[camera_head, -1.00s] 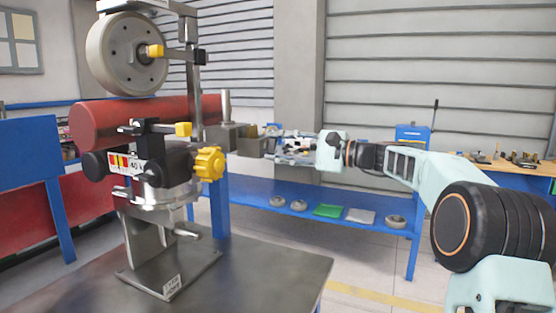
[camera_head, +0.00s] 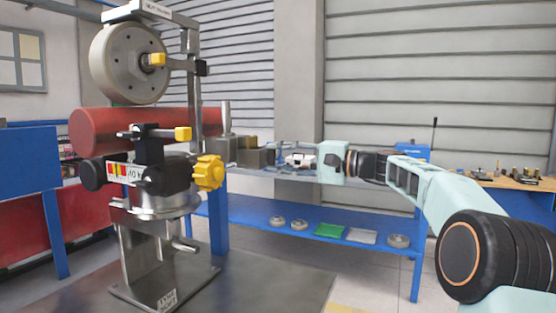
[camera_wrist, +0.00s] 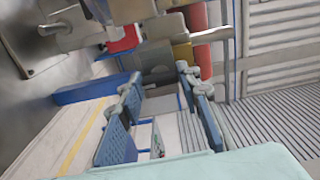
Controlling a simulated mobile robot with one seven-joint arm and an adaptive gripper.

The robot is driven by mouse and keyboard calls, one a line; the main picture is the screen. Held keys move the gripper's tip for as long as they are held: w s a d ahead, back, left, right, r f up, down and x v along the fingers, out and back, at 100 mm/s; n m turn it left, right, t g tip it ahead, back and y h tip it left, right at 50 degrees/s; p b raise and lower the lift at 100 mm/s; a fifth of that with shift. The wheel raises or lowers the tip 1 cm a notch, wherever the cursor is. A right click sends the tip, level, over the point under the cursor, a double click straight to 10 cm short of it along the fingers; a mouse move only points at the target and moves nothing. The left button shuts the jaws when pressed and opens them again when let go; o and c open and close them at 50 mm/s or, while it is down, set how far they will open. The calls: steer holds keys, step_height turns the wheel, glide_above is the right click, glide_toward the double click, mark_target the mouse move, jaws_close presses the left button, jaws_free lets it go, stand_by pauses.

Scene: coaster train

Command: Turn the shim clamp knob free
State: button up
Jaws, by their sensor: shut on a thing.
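The clamp stand's side arm (camera_head: 222,150) carries a dark grey knob-like piece (camera_head: 263,157) at its right end, likely the shim clamp knob. My gripper (camera_head: 278,157) comes in from the right, level, with its fingertips at this piece. In the wrist view, my two blue-padded fingers (camera_wrist: 158,83) stand on either side of a grey round piece (camera_wrist: 155,60), shut on it. The contact itself is partly hidden. A yellow star knob (camera_head: 209,172) sits on the stand's front, apart from my gripper.
The metal stand (camera_head: 148,240) rises from a dark table (camera_head: 250,285). A red roller (camera_head: 95,132) and a grey wheel (camera_head: 125,62) are close to the clamp. A blue shelf (camera_head: 320,222) with small parts lies behind. The space under my arm is open.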

steer(key=o, duration=1.2)
steer(key=shift+c, duration=0.2)
steer(key=v, duration=1.2)
